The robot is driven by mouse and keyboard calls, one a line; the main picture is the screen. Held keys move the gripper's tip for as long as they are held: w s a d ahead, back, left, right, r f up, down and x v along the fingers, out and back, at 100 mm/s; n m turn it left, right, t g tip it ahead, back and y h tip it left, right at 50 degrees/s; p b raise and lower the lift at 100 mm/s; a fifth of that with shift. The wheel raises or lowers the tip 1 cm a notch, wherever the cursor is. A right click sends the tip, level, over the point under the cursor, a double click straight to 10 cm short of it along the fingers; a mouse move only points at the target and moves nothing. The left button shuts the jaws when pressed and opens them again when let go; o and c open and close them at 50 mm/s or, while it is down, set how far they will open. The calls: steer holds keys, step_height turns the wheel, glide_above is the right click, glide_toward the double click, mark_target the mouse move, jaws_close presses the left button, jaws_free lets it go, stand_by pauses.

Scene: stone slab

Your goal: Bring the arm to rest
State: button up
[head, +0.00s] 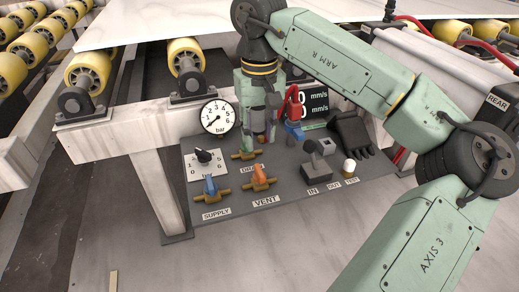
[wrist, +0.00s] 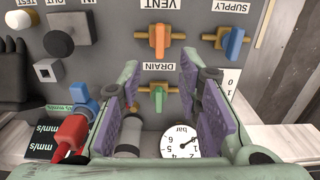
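My gripper (head: 262,128) is open in the head view, low over the back of the grey control panel (head: 222,208), by the green drain valve. In the wrist view my gripper (wrist: 158,82) shows two purple-padded fingers spread apart, with nothing between the pads that I can see held. The green drain handle (wrist: 158,98) appears in the gap between them; I cannot tell how near it is. My green arm reaches in from the right of the head view, bent at its joints.
The panel carries a gauge (head: 217,117), a dial (head: 204,157), a blue supply valve (head: 210,186), an orange vent valve (head: 259,176), a lever (head: 317,158) and a test button (head: 349,167). A red-and-blue fitting (wrist: 72,132) sits close beside my gripper. Yellow rollers (head: 186,60) and a pale slab (head: 160,22) are behind.

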steer(key=shift+r, duration=0.75)
